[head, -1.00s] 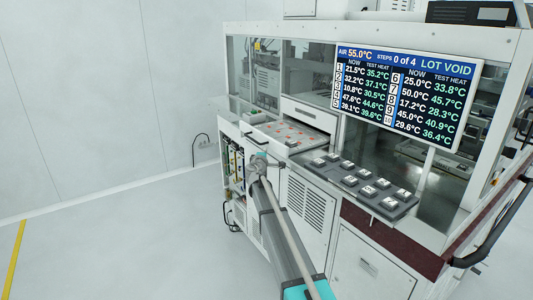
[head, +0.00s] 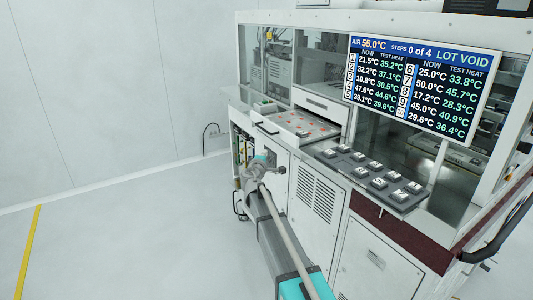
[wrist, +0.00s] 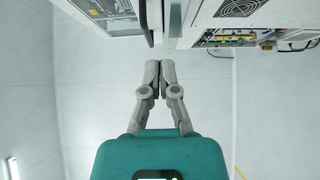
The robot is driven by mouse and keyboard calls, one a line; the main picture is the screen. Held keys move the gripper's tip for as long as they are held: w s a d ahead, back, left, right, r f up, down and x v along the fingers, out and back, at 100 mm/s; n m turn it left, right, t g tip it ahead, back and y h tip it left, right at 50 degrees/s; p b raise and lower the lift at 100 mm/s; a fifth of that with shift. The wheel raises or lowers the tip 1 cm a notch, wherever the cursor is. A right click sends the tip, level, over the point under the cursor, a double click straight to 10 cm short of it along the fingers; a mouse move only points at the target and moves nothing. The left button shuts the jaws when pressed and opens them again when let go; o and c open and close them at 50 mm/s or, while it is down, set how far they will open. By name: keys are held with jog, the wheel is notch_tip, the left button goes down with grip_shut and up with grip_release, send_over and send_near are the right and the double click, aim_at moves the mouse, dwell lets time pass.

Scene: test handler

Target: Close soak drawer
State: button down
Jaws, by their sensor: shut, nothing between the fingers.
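The soak drawer (head: 296,121) is a shallow white tray with orange-red marks, and it stands out from the machine front below a slot. Its front edge has a dark bar handle (head: 267,128). My gripper (head: 279,170) is in front of the cabinet, below the drawer's front in the head view. In the wrist view my gripper (wrist: 160,64) has its two grey fingers together with nothing between them. A dark bar at the edge of a pale panel lies just above the fingertips there. I cannot tell whether they touch anything.
A sloped button panel (head: 372,177) juts out right of the drawer, under the display screen (head: 422,88). An open bay with wiring (wrist: 228,38) shows on the cabinet. The floor (head: 120,225) to the left is clear.

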jog(key=c, duration=1)
grip_release()
jog(key=shift+s+d, duration=0.1)
jog(key=o, duration=0.3)
jog(key=shift+s+d+f+m+g+h, duration=0.2)
jog(key=shift+s+d+m, duration=0.1)
jog(key=shift+s+d, duration=0.1)
jog(key=shift+s+d+f+m+g+h, duration=0.1)
jog(key=shift+s+d+f+m+h, duration=0.1)
jog(key=shift+s+d+m, duration=0.15)
jog(key=s+d+f+m+g+h, duration=0.1)
jog(key=s+d+f+m+g, duration=0.4)
jog(key=s, duration=0.3)
jog(key=s+d+f+m+g, duration=0.35)
jog(key=s+d+f, duration=0.2)
jog(key=s, duration=0.25)
jog(key=s+a+f+m+g+y, duration=0.1)
jog(key=s+f+g+y, duration=0.1)
jog(key=s, duration=0.6)
jog(key=s+a+f+m+g+y, duration=0.1)
jog(key=s+f+m+g+y, duration=0.1)
jog(key=s, duration=0.6)
jog(key=s+a+f+m+g+y, duration=0.1)
jog(key=s+f+g+y, duration=0.2)
jog(key=s, duration=0.5)
jog(key=shift+a+f+g+y, duration=0.15)
jog(key=shift+g+y, duration=0.15)
jog(key=shift+g, duration=0.15)
